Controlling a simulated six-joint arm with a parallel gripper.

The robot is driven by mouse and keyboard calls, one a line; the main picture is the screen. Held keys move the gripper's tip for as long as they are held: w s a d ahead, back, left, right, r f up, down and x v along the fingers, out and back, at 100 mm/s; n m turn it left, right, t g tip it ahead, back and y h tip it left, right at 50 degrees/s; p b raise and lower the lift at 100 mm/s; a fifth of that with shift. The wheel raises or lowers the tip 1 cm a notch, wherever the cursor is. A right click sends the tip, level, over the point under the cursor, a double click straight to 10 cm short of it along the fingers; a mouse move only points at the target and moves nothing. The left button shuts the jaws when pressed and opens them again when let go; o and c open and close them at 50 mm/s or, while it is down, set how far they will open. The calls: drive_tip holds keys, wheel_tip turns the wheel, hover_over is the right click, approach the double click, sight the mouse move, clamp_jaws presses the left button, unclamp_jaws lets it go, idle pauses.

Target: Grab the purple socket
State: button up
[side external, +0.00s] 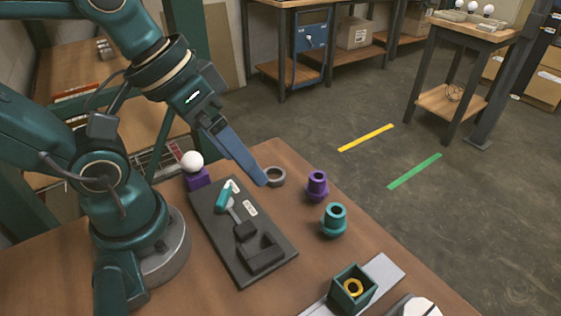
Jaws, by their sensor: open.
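The purple socket (317,187) stands upright on the brown table, near its far right edge. It has a wider lower collar and a dark hole in its top. My gripper (266,181) is above the table to the left of the purple socket, its long blue-grey fingers pointing down and to the right. The fingers overlap in this view, and the gap between them is hard to see. My gripper is empty and apart from the socket. A grey ring (275,176) lies close to the fingertips, between them and the socket in the picture.
A teal socket (334,221) stands just in front of the purple one. A dark fixture board (226,236) with a teal-handled tool lies left. A white bulb (192,161) sits on a purple base behind it. A green box (353,288) with a yellow ring stands at the front right.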

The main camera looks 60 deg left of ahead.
drive_tip(key=w+d+n+g+h, duration=0.3)
drive_tip(key=d+n+h, duration=0.2)
drive_tip(key=n+t+h, duration=0.3)
drive_tip(key=n+h, duration=0.2)
drive_tip(key=n, duration=0.8)
hover_over(310, 184)
wheel_tip(310, 184, down, 8)
drive_tip(key=shift+s+d+f, duration=0.1)
drive_tip(key=shift+s, duration=0.05)
drive_tip(key=a+f+n, duration=0.1)
drive_tip(key=f, duration=0.1)
drive_tip(key=a+f+n+t, duration=0.1)
drive_tip(key=f+n, duration=0.1)
drive_tip(key=a+f+n+t, duration=0.1)
drive_tip(key=f+n, duration=0.1)
drive_tip(key=shift+s+a+f, duration=0.2)
drive_tip(key=shift+s, duration=0.1)
drive_tip(key=shift+x, duration=2.4)
drive_tip(key=shift+w, duration=0.1)
clamp_jaws()
